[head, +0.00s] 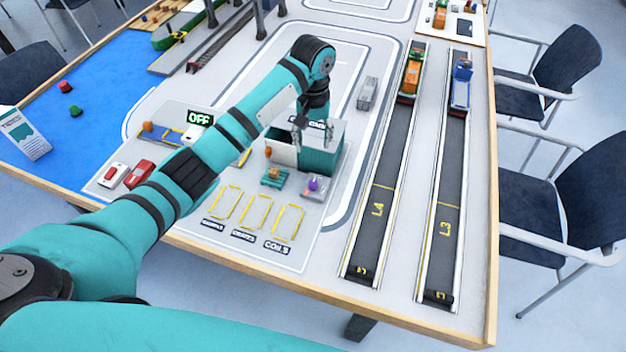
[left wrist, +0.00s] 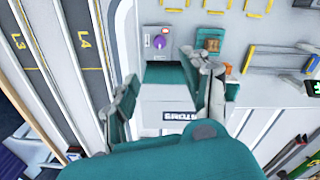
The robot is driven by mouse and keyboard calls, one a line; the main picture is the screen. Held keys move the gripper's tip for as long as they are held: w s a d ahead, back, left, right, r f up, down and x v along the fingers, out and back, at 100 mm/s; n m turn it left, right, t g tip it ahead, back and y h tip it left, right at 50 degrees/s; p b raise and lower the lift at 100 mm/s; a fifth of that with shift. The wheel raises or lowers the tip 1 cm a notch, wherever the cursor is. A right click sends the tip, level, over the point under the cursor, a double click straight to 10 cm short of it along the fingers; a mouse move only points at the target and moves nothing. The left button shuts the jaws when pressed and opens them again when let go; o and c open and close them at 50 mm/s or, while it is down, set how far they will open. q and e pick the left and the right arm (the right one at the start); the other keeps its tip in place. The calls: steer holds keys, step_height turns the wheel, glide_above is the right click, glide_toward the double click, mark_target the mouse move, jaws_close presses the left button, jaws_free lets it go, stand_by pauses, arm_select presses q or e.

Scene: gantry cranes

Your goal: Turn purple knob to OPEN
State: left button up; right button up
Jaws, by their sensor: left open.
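The purple knob (head: 314,184) sits on a small grey control box (head: 306,191) beside the teal container. In the left wrist view the knob (left wrist: 160,42) shows on the face of the box, near a red button (left wrist: 165,30) and a dark label too small to read. I cannot tell which position the knob points to. My left gripper (head: 313,130) is over the teal container in the head view, apart from the knob. In the left wrist view its two fingers (left wrist: 158,70) are spread and empty, with the knob beyond their tips. My right gripper is in neither view.
The teal container (head: 320,163) has a white door standing open. A small teal pallet with an orange load (head: 273,175) stands close to the control box. Yellow-outlined bays (head: 258,213) are empty. Lanes L4 (head: 378,208) and L3 (head: 445,225) hold toy trucks at their far ends.

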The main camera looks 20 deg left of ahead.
mark_target(313, 182)
arm_select(q)
step_height(313, 182, down, 17)
steer(key=shift+f+p, duration=0.1)
steer(key=shift+p, duration=0.3)
jaws_close()
stand_by(0.3)
